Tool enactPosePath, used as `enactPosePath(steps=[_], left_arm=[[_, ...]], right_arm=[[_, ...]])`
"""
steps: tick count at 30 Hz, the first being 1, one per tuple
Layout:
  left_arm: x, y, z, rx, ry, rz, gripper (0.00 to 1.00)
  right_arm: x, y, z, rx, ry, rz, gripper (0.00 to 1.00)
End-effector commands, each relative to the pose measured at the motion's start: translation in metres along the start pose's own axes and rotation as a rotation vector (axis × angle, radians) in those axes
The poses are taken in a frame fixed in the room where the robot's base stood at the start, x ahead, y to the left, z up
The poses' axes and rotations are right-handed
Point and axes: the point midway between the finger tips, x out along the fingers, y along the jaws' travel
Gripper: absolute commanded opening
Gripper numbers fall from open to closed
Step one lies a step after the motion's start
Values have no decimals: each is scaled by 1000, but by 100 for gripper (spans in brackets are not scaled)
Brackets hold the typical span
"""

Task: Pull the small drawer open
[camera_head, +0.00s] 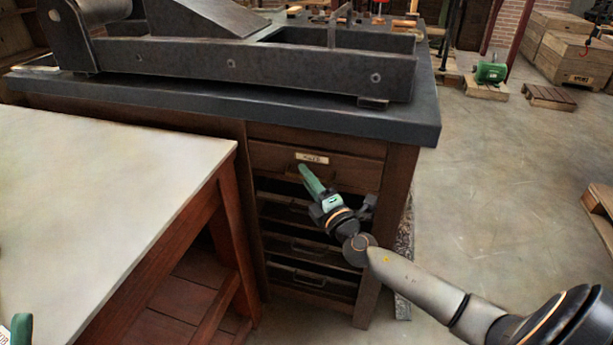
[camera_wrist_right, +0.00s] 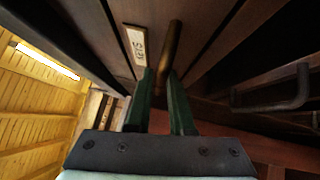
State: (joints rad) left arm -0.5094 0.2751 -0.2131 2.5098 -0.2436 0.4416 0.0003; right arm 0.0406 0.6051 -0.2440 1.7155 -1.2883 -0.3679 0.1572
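The small drawer (camera_head: 270,156) is the top one under the dark bench top, with a pale label (camera_head: 312,158). Its front looks about flush with the cabinet. My right gripper (camera_head: 303,168) is at its front, just below the label, and covers part of the handle. In the right wrist view the brass-coloured handle (camera_wrist_right: 171,48) runs down between the tips of the two green fingers (camera_wrist_right: 161,75), which are close together on it. The label (camera_wrist_right: 136,45) is to the left of it. Only a green piece of my left gripper (camera_head: 21,328) shows at the lower left corner.
Several open-fronted dark drawers with bar handles (camera_head: 308,280) are below; one bar handle (camera_wrist_right: 290,95) shows in the wrist view. A pale-topped table (camera_head: 100,190) stands close on the left. A heavy metal press frame (camera_head: 250,62) lies on the bench.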

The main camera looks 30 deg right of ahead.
Motion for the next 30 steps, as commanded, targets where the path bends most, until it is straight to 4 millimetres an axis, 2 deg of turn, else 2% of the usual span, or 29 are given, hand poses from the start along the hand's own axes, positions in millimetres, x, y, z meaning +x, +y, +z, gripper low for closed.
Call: enactPosePath(steps=[1,5,30], left_arm=[[0,0,0,0,-1,0,50],[0,0,0,-1,-1,0,50],[2,0,-1,5,9,9,50]], right_arm=[[0,0,0,0,0,0,13],[0,0,0,0,0,0,0],[0,0,1,0,-1,1,0]])
